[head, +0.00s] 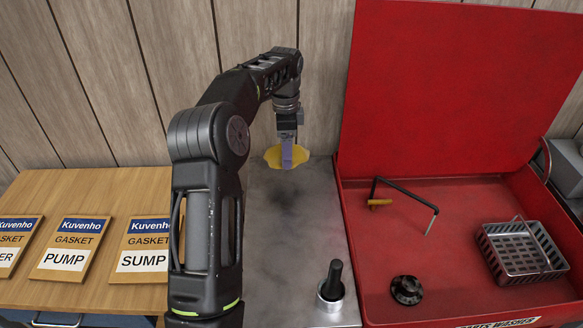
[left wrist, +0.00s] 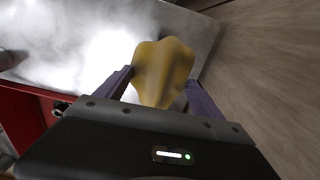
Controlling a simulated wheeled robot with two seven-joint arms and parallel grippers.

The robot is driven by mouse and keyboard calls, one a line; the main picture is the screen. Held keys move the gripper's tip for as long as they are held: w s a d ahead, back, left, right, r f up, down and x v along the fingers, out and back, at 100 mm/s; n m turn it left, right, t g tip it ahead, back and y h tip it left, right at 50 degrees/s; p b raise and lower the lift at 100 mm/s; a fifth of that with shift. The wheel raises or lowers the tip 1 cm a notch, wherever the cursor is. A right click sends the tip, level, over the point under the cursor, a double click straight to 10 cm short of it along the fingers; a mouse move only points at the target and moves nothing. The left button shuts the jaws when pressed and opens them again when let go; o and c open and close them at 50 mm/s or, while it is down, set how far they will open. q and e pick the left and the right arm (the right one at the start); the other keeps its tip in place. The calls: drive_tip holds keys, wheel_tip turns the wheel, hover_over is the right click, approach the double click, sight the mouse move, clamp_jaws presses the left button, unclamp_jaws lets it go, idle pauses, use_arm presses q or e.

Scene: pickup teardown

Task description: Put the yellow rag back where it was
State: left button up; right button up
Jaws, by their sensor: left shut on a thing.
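The yellow rag (head: 272,157) is at the far end of the grey metal bench top (head: 290,230), near the wood-panel wall in the head view. My left gripper (head: 290,160) points down at it and covers part of it. In the left wrist view the yellow rag (left wrist: 162,73) sits between the two purple fingers of my left gripper (left wrist: 158,92), which is shut on it. I cannot tell whether the rag touches the bench top. My right gripper is not in view.
An open red parts washer (head: 460,255) stands on the right with a wire basket (head: 520,250), a black round knob-like part (head: 406,290) and a bent spout (head: 405,192). A black-handled item in a metal cup (head: 331,285) stands at the bench's front. Gasket packs (head: 72,248) lie on the wooden table at left.

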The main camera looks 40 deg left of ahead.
use_arm(q)
drive_tip(key=shift+w+a+r, duration=0.25)
drive_tip(key=shift+w+r, duration=0.2)
drive_tip(key=shift+r, duration=0.3)
drive_tip(key=shift+s+d+r, duration=0.1)
drive_tip(key=shift+d+r, duration=0.05)
drive_tip(key=shift+r, duration=0.1)
drive_tip(key=shift+s+d+m, duration=0.1)
drive_tip(key=shift+d+m, duration=0.1)
drive_tip(key=shift+m, duration=0.1)
drive_tip(key=shift+a+f, duration=0.1)
drive_tip(key=shift+f, duration=0.25)
drive_tip(key=shift+f+p, duration=0.3)
drive_tip(key=shift+f, duration=2.5)
